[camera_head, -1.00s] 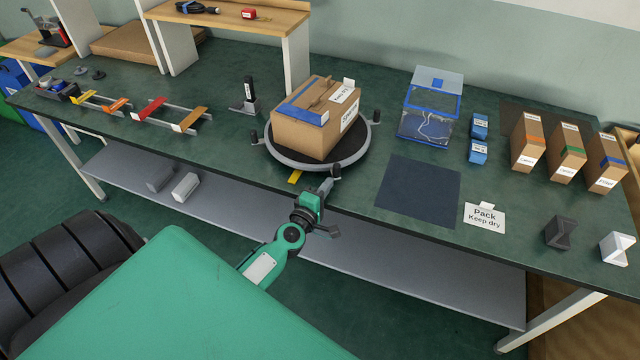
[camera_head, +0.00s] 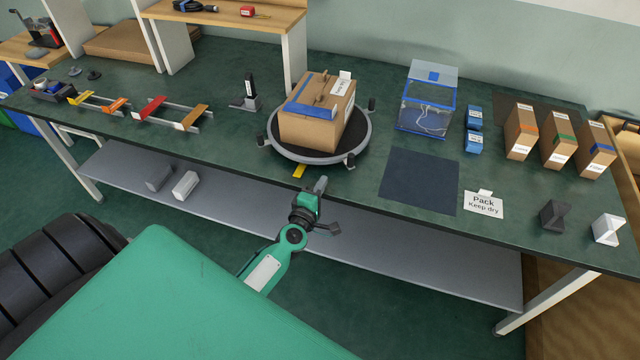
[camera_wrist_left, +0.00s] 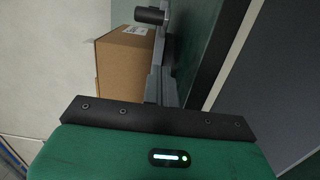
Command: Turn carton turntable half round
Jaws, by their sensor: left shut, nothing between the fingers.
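The carton (camera_head: 318,115), brown with blue tape and white labels, sits on the round turntable (camera_head: 290,155), which has a dark top, a grey rim and upright dark knobs. A yellow mark (camera_head: 299,171) lies on the bench in front. The left wrist view shows the carton (camera_wrist_left: 120,75) and a knob (camera_wrist_left: 150,15) beyond the fingers (camera_wrist_left: 161,70). My right gripper is not seen.
A dark mat (camera_head: 420,180) and a "Pack Keep dry" sign (camera_head: 483,203) lie right of the turntable. A clear blue-edged box (camera_head: 427,105) stands behind the mat. A black upright tool (camera_head: 249,92) stands left of the turntable. A grey shelf (camera_head: 240,215) runs below.

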